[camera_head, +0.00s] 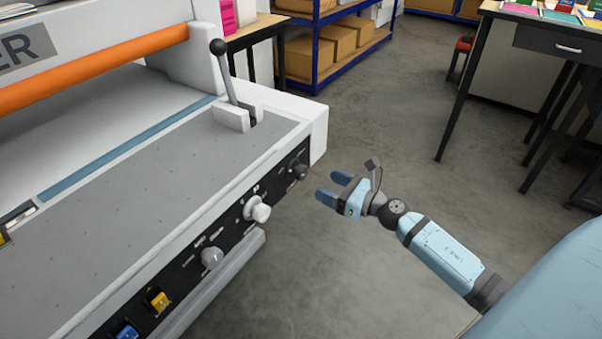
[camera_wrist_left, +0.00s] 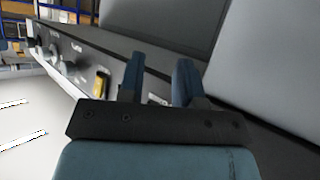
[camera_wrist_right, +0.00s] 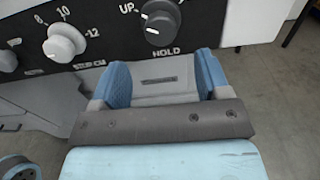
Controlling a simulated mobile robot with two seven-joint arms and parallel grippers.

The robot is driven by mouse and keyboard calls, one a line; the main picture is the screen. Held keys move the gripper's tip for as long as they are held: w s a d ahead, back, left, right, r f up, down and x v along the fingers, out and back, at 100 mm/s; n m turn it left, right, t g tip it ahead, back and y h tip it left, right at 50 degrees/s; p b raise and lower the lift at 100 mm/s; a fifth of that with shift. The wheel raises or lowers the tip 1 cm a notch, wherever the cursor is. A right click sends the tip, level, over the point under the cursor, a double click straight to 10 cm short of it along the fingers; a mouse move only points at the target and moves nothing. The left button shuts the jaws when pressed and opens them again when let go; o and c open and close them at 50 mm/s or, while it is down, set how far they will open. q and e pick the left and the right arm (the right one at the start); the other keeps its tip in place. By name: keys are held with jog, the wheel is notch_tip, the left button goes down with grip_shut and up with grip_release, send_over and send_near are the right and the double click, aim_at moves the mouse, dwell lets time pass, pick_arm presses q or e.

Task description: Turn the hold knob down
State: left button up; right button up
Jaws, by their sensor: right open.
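The hold knob (camera_wrist_right: 165,24) is dark and round on the machine's black control strip, with the word HOLD below it and UP at its upper left. It also shows at the strip's far right end in the head view (camera_head: 298,171). White marks show on its left side; its exact setting is unclear. My right gripper (camera_head: 328,189) is open and empty, just off the panel to the knob's right. In the right wrist view its fingers (camera_wrist_right: 163,76) lie below the knob, apart from it. My left gripper (camera_wrist_left: 159,75) is open and empty over the machine; the head view does not show it.
A white numbered knob (camera_head: 258,210) sits beside the hold knob, with another pale knob (camera_head: 212,257), a yellow switch (camera_head: 159,301) and a blue one (camera_head: 128,332) further along. A lever (camera_head: 226,75) rises above. The floor (camera_head: 385,130) behind my right gripper is clear.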

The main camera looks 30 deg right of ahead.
aim_at(305, 174)
jog(key=x, duration=0.9)
jog(key=shift+p, duration=0.4)
jog(key=c, duration=0.9)
